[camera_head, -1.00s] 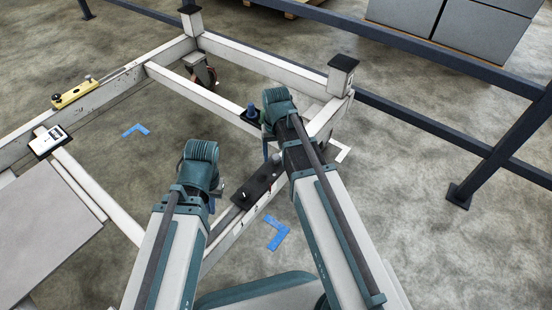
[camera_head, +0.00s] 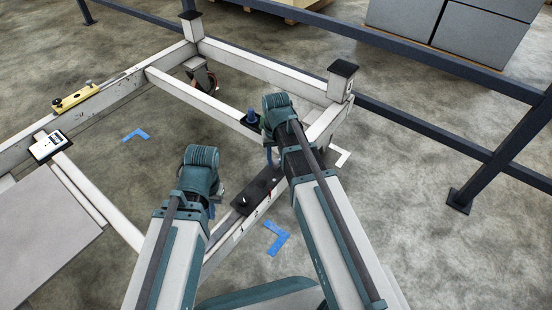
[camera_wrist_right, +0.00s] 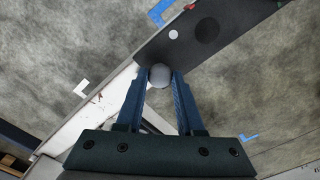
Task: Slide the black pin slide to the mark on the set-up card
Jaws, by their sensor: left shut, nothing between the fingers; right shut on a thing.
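The black pin slide (camera_head: 256,190) is a dark plate on the near pale rail, partly hidden by my right arm in the head view. It also shows in the right wrist view (camera_wrist_right: 190,40), with a white dot and a dark round spot. My right gripper (camera_wrist_right: 160,76) is shut on the slide's grey round knob (camera_wrist_right: 160,73). In the head view my right gripper (camera_head: 268,154) is mostly hidden under its wrist. My left gripper (camera_head: 212,207) is shut and empty beside the rail. A white card-like piece (camera_head: 48,145), perhaps the set-up card, lies on the left frame; its print is unreadable.
The trolley frame (camera_head: 262,69) has corner posts and a caster. Blue corner marks (camera_head: 277,238) lie on the floor. A dark railing (camera_head: 425,122) runs behind.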

